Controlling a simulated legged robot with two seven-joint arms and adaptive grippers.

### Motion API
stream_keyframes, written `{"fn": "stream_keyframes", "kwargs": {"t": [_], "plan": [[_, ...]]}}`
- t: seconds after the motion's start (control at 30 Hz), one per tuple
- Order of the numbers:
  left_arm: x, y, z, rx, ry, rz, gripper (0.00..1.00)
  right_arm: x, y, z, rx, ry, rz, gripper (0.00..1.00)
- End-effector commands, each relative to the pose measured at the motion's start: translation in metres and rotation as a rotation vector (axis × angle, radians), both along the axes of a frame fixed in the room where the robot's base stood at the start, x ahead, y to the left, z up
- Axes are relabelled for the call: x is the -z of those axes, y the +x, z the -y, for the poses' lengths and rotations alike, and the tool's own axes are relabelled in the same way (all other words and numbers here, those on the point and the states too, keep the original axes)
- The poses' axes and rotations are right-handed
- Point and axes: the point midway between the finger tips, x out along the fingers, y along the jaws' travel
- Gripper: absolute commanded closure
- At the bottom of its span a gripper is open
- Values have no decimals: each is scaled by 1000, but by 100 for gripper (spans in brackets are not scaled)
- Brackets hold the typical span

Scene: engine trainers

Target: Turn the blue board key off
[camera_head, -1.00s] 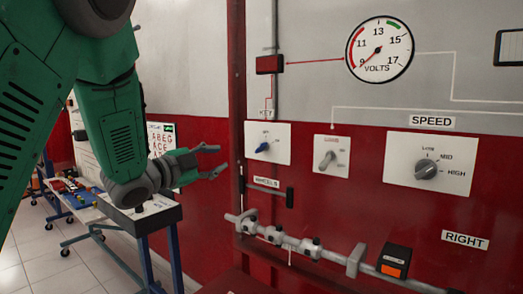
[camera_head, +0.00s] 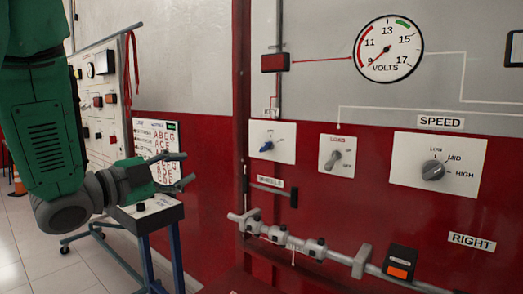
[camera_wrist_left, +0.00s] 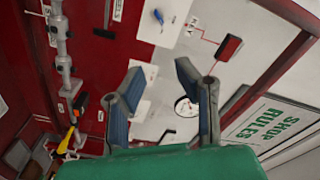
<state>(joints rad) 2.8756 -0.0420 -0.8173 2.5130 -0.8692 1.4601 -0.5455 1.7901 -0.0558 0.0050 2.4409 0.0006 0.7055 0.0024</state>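The blue key (camera_head: 266,147) is a small blue knob on a white plate under the KEY label on the red wall board. It points to the lower left; its small position labels are too blurred to read. It also shows at the top of the left wrist view (camera_wrist_left: 158,16). My left gripper (camera_head: 186,168) is open and empty, left of the key plate and apart from it in the head view. Its two spread fingers also show in the left wrist view (camera_wrist_left: 160,78), with the key beyond them. My right gripper is not in view.
Below are a short bar handle (camera_head: 272,191) and a long grey pipe (camera_head: 285,238) standing out from the wall. A small stand (camera_head: 150,215) is under my left gripper.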

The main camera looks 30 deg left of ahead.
Motion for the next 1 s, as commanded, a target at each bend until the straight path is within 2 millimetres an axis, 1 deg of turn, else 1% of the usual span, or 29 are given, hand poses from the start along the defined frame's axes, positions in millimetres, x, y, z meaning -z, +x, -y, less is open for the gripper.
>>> {"fn": "stream_keyframes", "kwargs": {"t": [0.07, 0.13, 0.17, 0.2, 0.3, 0.4, 0.43, 0.5, 0.57, 0.67, 0.73, 0.87, 1.0], "plan": [[-4, 7, 1, 0, -8, -6, 72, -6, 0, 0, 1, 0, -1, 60], [-11, 24, 2, -3, -38, -19, 72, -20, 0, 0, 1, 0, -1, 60], [-14, 34, 2, -5, -58, -25, 72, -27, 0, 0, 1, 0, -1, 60], [-17, 49, 2, -7, -91, -35, 72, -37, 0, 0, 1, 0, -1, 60], [-18, 86, 3, -14, -188, -49, 72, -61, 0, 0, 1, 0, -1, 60], [-12, 114, 5, -18, -284, -57, 72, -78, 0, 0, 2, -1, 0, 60], [-10, 120, 4, -20, -308, -57, 72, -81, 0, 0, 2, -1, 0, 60], [-5, 130, 6, -21, -350, -58, 72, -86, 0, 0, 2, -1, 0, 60], [-3, 135, 6, -23, -372, -56, 72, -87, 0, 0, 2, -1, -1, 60], [0, 144, 6, -22, -381, -55, 72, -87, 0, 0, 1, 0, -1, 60], [0, 152, 7, -22, -380, -56, 72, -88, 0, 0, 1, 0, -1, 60], [-1, 178, 11, -20, -377, -55, 72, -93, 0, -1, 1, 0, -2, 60], [-2, 210, 17, -19, -374, -55, 72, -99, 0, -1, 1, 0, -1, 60]]}}
